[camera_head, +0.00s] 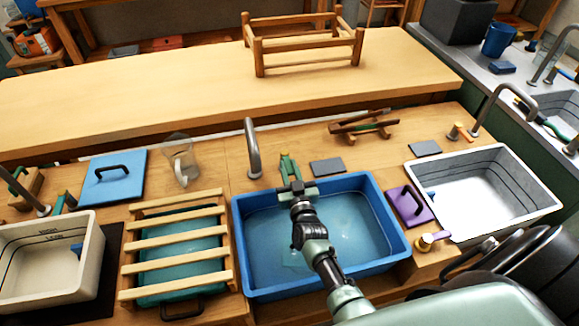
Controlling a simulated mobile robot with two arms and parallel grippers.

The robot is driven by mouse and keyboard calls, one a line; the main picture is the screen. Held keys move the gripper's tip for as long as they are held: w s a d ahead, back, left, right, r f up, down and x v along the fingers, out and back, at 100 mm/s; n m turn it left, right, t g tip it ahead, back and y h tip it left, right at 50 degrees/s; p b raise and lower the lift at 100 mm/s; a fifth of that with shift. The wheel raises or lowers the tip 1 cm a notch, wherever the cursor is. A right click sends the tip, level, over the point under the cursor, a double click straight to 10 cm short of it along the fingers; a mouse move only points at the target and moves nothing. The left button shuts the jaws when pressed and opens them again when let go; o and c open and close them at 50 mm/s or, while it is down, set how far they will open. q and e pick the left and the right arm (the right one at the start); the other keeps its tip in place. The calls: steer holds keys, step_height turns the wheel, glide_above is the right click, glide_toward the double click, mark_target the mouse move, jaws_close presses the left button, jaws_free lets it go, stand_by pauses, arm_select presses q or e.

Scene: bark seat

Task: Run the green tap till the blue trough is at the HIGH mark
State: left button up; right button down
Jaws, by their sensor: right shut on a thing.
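The blue trough (379,257) is set in the bench at centre, with clear bluish water in it. Its HIGH mark is not readable from here, and my arm hides part of the trough. A grey curved spout (252,150) stands behind its back left corner. I cannot make out a stream from it. The green tap lever (286,164) stands behind the trough's back rim. My right gripper (291,182) is shut on the green tap, reaching across the trough from the front. My left gripper is not in view.
A teal basin under a wooden slatted rack (178,238) and a cream trough (70,289) are at left. A white trough (487,207) is at right. A purple handled plate (410,206), a glass jug (181,165) and a blue handled board (112,179) stand nearby.

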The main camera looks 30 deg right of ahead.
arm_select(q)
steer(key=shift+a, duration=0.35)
arm_select(e)
steer(key=c, duration=1.3)
jaws_free()
steer(key=v, duration=0.8)
steer(key=shift+w, duration=0.1)
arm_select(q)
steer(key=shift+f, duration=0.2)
arm_select(e)
steer(key=shift+r, duration=0.1)
